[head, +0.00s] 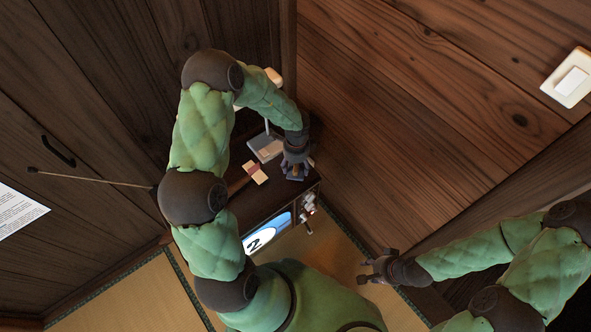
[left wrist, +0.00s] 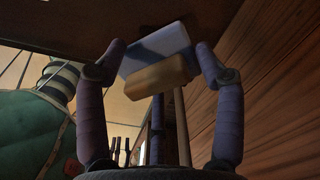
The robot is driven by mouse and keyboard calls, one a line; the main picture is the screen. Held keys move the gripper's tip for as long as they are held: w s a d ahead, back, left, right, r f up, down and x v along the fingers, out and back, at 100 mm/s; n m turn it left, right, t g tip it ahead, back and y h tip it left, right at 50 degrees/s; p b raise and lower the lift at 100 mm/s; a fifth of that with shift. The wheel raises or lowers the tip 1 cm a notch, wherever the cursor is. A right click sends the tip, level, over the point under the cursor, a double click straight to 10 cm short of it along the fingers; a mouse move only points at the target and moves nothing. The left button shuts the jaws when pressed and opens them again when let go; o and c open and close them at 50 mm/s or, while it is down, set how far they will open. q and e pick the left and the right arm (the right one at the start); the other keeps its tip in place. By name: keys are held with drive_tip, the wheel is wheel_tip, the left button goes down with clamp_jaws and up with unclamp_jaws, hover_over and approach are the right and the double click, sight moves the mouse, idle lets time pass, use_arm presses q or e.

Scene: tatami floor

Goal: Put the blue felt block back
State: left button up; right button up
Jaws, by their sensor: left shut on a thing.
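My left gripper (head: 294,172) is above the dark cabinet top, with its fingers pointing down. In the left wrist view, its two fingers (left wrist: 161,55) stand on either side of a pale blue block (left wrist: 158,45) with a tan piece (left wrist: 158,76) against its near side. I take the two as one blue felt block, held between the fingertips; the exact contact is hard to see. In the head view the gripper mostly hides it. My right gripper (head: 366,270) is empty and looks open, low at the right over the floor.
A tan block with a reddish band (head: 255,172) and a grey object (head: 266,147) are on the dark cabinet (head: 272,195). A blue-and-white panel marked 2 (head: 268,233) is at its front. Wooden walls close in the back and right. Tatami (head: 118,300) lies below.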

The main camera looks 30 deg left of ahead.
sight(295, 169)
use_arm(q)
drive_tip(key=f, duration=0.1)
drive_tip(key=f+b, duration=0.2)
drive_tip(key=shift+w+a+f, duration=0.1)
drive_tip(key=shift+a+f, duration=0.15)
drive_tip(key=shift+f, duration=0.15)
drive_tip(key=shift+r, duration=0.1)
drive_tip(key=o, duration=1)
wheel_tip(295, 169, up, 12)
drive_tip(key=p, duration=0.5)
